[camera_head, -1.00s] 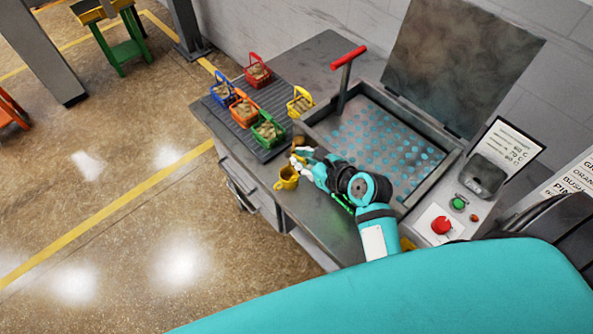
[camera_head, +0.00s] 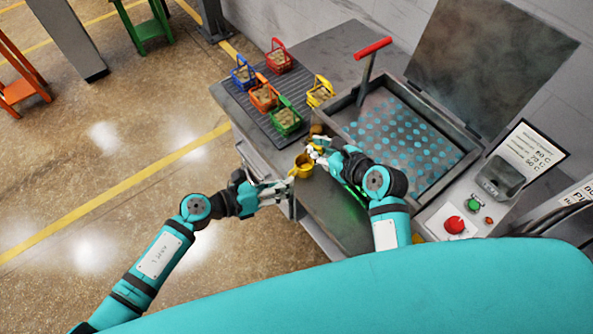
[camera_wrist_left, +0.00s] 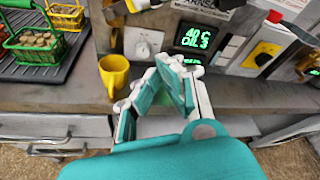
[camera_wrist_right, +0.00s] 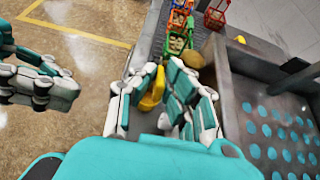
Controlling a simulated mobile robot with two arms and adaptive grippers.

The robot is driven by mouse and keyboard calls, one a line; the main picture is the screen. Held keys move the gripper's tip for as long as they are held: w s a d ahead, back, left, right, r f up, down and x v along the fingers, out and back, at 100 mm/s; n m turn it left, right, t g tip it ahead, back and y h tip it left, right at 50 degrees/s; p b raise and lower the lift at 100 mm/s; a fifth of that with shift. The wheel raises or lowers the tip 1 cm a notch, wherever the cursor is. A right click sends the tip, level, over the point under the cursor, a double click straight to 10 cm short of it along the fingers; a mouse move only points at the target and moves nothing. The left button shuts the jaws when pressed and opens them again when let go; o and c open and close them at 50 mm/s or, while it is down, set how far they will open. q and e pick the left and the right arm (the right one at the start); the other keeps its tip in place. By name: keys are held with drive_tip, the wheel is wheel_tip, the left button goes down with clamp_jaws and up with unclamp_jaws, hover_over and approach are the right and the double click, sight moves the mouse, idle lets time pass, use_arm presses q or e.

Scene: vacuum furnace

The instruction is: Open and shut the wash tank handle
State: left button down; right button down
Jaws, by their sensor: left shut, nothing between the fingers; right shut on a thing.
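The wash tank (camera_head: 441,180) has a perforated plate with teal holes, and its flat lid (camera_head: 490,60) stands raised behind it. The red T-shaped handle (camera_head: 373,48) rises on a grey post at the tank's back left corner, with neither gripper near it. My right gripper (camera_head: 316,152) is shut on a yellow mug (camera_head: 303,167) at the counter's front edge; the mug shows between its fingers in the right wrist view (camera_wrist_right: 152,92). My left gripper (camera_head: 288,187) is shut and empty, just in front of the mug. The mug also shows in the left wrist view (camera_wrist_left: 115,76).
Several coloured baskets, including a green one (camera_head: 286,120), stand on a ribbed mat (camera_head: 247,108) at the left. A control panel with a red button (camera_head: 454,225) lies right of the tank. A brown round object (camera_wrist_right: 192,63) is near the right gripper. Floor at left is open.

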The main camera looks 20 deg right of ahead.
use_arm(q)
drive_tip(key=x, duration=1)
use_arm(e)
drive_tip(key=shift+w+r, duration=0.2)
drive_tip(key=shift+r, duration=0.15)
use_arm(q)
drive_tip(key=r, duration=0.1)
drive_tip(key=w+a+r, duration=0.1)
drive_tip(key=r, duration=0.1)
drive_tip(key=shift+w+a+r, duration=0.15)
drive_tip(key=shift+w+r, duration=0.2)
drive_tip(key=shift+r, duration=0.05)
drive_tip(key=shift+w+r+n, duration=0.3)
drive_tip(key=shift+r, duration=0.35)
use_arm(e)
drive_tip(key=c, duration=1.5)
unclamp_jaws()
drive_tip(key=shift+f, duration=0.1)
use_arm(q)
drive_tip(key=shift+a, duration=0.1)
use_arm(e)
drive_tip(key=shift+o, duration=0.4)
drive_tip(key=shift+s+f, duration=0.1)
drive_tip(key=shift+f, duration=0.05)
